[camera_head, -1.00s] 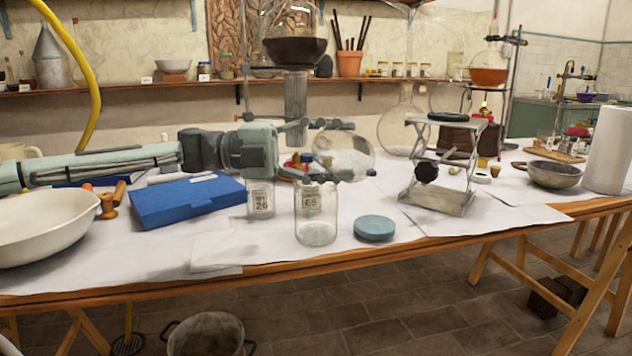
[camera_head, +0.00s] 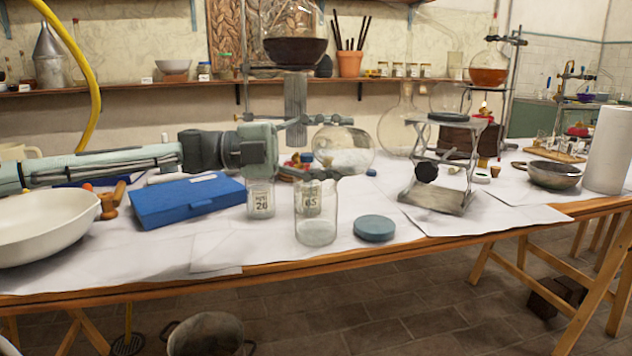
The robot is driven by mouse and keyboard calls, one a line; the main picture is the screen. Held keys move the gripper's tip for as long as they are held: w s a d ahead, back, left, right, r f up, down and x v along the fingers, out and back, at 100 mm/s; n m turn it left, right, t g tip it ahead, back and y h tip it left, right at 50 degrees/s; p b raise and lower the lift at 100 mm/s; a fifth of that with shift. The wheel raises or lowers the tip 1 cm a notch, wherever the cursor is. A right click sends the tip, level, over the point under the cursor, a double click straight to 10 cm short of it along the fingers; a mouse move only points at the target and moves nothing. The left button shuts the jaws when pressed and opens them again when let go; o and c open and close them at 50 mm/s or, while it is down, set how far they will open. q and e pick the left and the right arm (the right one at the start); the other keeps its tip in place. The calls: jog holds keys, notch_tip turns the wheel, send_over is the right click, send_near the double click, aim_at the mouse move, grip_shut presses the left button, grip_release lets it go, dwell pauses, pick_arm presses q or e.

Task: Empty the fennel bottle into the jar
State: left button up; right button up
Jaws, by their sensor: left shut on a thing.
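A clear glass jar (camera_head: 316,228) stands open near the table's front edge, with a little pale matter low in it. A blue round lid (camera_head: 374,228) lies to its right. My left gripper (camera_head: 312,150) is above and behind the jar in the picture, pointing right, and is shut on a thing. I take this for the fennel bottle, but its outline is lost among the fingers and overlapping glass. My right gripper is not in view.
A blue case (camera_head: 187,199) and a white bowl (camera_head: 42,228) lie further left. A metal lab jack (camera_head: 437,165) stands right. White paper right of the lid is clear.

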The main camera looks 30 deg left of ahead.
pick_arm(q)
jog(key=shift+w+a+r+n+h, duration=0.15)
jog(key=shift+r+n+h, duration=0.15)
jog(key=shift+r+n, duration=0.45)
dwell(0.8)
jog(key=shift+a+r+n+t, duration=0.15)
jog(key=shift+n+t, duration=0.25)
jog(key=shift+n, duration=0.25)
jog(key=shift+w+a+r+n+t, duration=0.15)
jog(key=shift+r+n+t, duration=0.15)
jog(key=shift+n, duration=0.4)
jog(key=shift+h, duration=0.3)
